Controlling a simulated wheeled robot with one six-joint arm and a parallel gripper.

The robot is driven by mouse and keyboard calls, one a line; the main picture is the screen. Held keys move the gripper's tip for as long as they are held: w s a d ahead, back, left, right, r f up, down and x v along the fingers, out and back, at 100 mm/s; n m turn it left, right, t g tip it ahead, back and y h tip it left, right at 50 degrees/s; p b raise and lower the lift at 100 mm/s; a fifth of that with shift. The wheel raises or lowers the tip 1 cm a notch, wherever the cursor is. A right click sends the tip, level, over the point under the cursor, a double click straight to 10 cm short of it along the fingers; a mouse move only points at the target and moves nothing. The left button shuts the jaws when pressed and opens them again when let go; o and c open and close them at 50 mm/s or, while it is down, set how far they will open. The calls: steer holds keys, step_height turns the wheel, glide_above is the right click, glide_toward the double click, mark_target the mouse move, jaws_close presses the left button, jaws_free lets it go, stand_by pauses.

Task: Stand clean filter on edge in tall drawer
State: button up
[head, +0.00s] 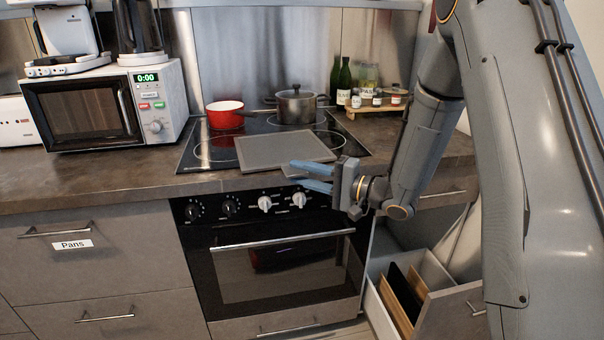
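A flat grey rectangular panel, which looks like the filter (280,150), lies flat over the front of the black cooktop. My gripper (291,173) is at the front right edge of the panel, its two blue fingers pointing left. The fingers are apart with a gap between them, and the upper one overlaps the panel in the picture. I cannot tell whether they touch it. The tall drawer (437,271) is pulled out at the lower right, below my arm. Thin boards (401,294), brown and black, stand on edge inside it. My arm and the picture edge hide part of the drawer.
A red pot (225,114) and a steel pot (296,106) stand at the back of the cooktop (200,152). Bottles and jars (366,98) stand on a board at the back right. The oven handle (283,239) sticks out below. The left counter (85,180) front is clear.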

steer(key=shift+f+b, duration=0.2)
steer(key=shift+b, duration=0.6)
steer(key=s+d+f+n+h, duration=0.1)
steer(key=s+d+f+h, duration=0.1)
steer(key=d+h, duration=0.7)
steer(key=s+d+f+n+h, duration=0.1)
steer(key=s+d+f+h, duration=0.15)
steer(key=d+h, duration=0.65)
steer(key=s+n+g+y, duration=0.2)
steer(key=s+g, duration=0.7)
steer(key=s, duration=1.7)
steer(key=shift+s+n+g+y, duration=0.2)
steer(key=shift+n+g+y, duration=0.1)
steer(key=shift+n+y, duration=0.1)
steer(key=shift+d+r+p, duration=0.1)
steer(key=shift+p, duration=0.25)
